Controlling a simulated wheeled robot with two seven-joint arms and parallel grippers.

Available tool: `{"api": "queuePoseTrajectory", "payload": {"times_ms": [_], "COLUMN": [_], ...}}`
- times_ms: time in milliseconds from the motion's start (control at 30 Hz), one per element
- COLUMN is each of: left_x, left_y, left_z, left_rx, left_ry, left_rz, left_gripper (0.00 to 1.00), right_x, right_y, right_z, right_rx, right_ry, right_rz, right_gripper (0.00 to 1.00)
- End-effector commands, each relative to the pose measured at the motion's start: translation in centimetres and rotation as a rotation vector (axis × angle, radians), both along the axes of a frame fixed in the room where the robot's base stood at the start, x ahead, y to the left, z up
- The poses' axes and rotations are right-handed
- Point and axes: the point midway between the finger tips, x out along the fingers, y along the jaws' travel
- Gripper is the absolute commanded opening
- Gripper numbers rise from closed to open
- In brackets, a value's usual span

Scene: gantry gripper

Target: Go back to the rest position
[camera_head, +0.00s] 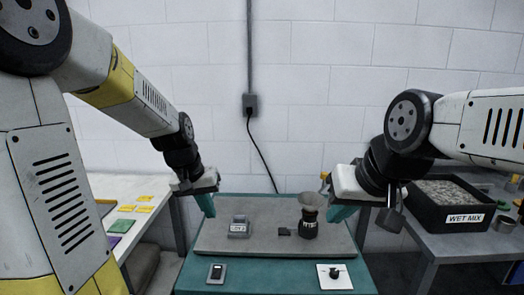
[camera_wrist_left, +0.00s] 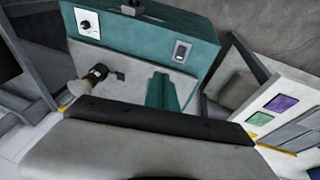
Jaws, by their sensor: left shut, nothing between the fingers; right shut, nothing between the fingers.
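My left gripper (camera_head: 207,207) hangs above the left edge of the teal bench, its teal fingers together and empty. In the left wrist view its fingers (camera_wrist_left: 163,92) show over the bench top, with nothing between them. My right gripper (camera_head: 340,213) is above the right part of the bench, close to the dark funnel-topped container (camera_head: 308,228). Its teal fingers are together and hold nothing. I cannot tell whether it touches the container.
The teal bench (camera_head: 190,280) carries a grey plate (camera_head: 262,248), a grey block (camera_head: 239,228), a switch panel (camera_head: 217,272) and a knob panel (camera_head: 334,277). A black "WET MIX" bin (camera_head: 465,219) stands on the right table. Coloured cards lie on the left table (camera_head: 150,190).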

Motion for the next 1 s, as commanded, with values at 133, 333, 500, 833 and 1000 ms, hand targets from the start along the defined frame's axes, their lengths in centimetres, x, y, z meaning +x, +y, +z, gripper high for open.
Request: {"api": "queuePoseTrajectory", "payload": {"times_ms": [133, 333, 500, 833, 1000], "left_x": [-4.4, -10.5, -14.2, -15.9, -15.9], "left_y": [-0.1, -0.1, 0.0, 0.0, 0.0], "left_z": [4.8, 8.6, 9.8, 10.0, 10.0], "left_rx": [-0.021, -0.02, -0.006, 0.004, 0.004], "left_ry": [-0.09, -0.197, -0.262, -0.287, -0.287], "left_rz": [-0.005, -0.012, -0.012, -0.011, -0.011], "left_gripper": [0.0, 0.0, 0.0, 0.0, 0.0], "right_x": [0.0, 0.0, 0.0, 0.0, 0.0], "right_y": [0.0, 0.0, 0.0, 0.0, 0.0], "right_z": [0.0, 0.0, 0.0, 0.0, 0.0], "right_rx": [0.0, 0.0, 0.0, 0.0, 0.0], "right_ry": [0.0, 0.0, 0.0, 0.0, 0.0], "right_rz": [0.0, 0.0, 0.0, 0.0, 0.0], "right_gripper": [0.0, 0.0, 0.0, 0.0, 0.0]}}
